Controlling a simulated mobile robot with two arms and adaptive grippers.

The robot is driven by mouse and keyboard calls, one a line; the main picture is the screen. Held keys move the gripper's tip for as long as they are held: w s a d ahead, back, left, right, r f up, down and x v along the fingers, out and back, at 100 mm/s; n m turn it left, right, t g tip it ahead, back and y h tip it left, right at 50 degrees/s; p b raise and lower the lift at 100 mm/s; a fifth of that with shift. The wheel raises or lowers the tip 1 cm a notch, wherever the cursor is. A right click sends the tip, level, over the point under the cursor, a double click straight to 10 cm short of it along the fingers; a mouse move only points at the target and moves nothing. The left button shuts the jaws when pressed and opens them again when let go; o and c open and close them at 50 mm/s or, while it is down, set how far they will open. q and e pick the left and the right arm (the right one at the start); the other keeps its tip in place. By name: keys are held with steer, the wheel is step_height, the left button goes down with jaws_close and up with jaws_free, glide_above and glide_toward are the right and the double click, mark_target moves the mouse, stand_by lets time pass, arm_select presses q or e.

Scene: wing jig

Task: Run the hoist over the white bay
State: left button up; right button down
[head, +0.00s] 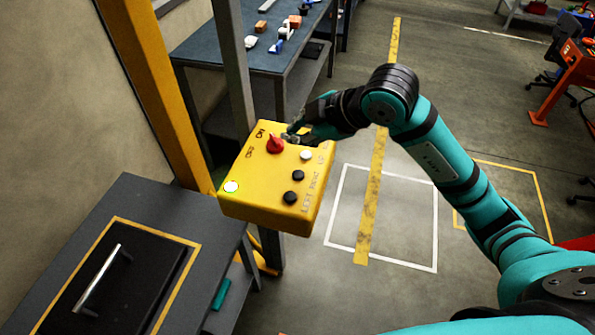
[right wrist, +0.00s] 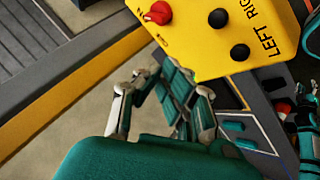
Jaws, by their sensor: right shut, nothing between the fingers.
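A yellow control box (head: 245,190) on a grey post carries a red knob (head: 275,145) beside ON and OFF marks. It also has a white button (head: 306,155) and two black buttons (head: 298,175) with LEFT and RIGHT lettering. A pale green lamp (head: 231,187) glows at its left corner. My right gripper (head: 289,133) is shut and empty at the box's far edge, close to the red knob; I cannot tell if it touches. In the right wrist view the knob (right wrist: 158,13) lies beyond the fingers. A white floor outline (head: 340,205) marks the bay. No hoist shows.
A dark bench (head: 190,205) with a handled black panel stands at lower left. A blue-topped table (head: 200,48) with small parts is behind. A yellow post (head: 150,80) rises at left. A yellow floor stripe (head: 378,170) crosses the white outline, which looks empty.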

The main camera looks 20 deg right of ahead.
mark_target(296, 175)
steer(key=shift+f, duration=0.15)
step_height(296, 175, down, 9)
steer(key=b, duration=0.7)
steer(key=shift+r, duration=0.2)
stand_by(1.0)
steer(key=shift+f+b, duration=0.4)
